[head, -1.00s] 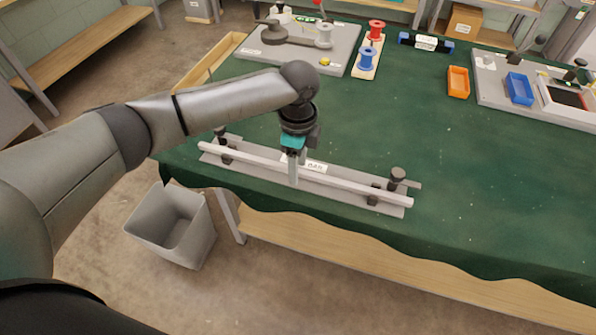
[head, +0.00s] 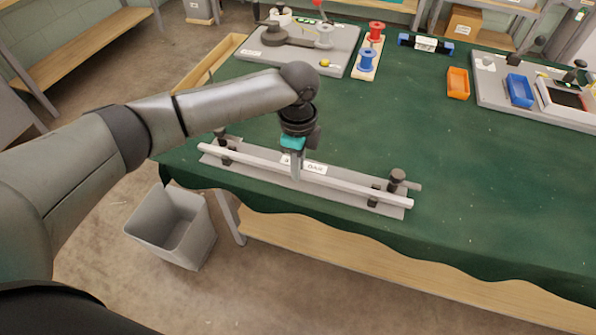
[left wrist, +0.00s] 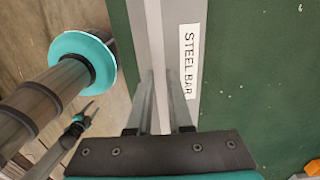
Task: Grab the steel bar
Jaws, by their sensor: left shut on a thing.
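The steel bar (head: 345,185) is a long pale grey square bar. It lies along a flat grey plate (head: 262,168) near the front edge of the green table, held at the level of dark-knobbed posts at both ends. My left gripper (head: 296,176) points down and is shut on the bar near its middle. In the left wrist view the two fingers of my left gripper (left wrist: 161,85) sit on either side of the bar (left wrist: 153,45). The white "STEEL BAR" label (left wrist: 189,62) lies beside them.
A grey bin (head: 172,225) stands on the floor below the front edge. At the back are a grey board (head: 340,62), a red spool (head: 376,30) and a blue spool (head: 367,59). The mid-table is clear.

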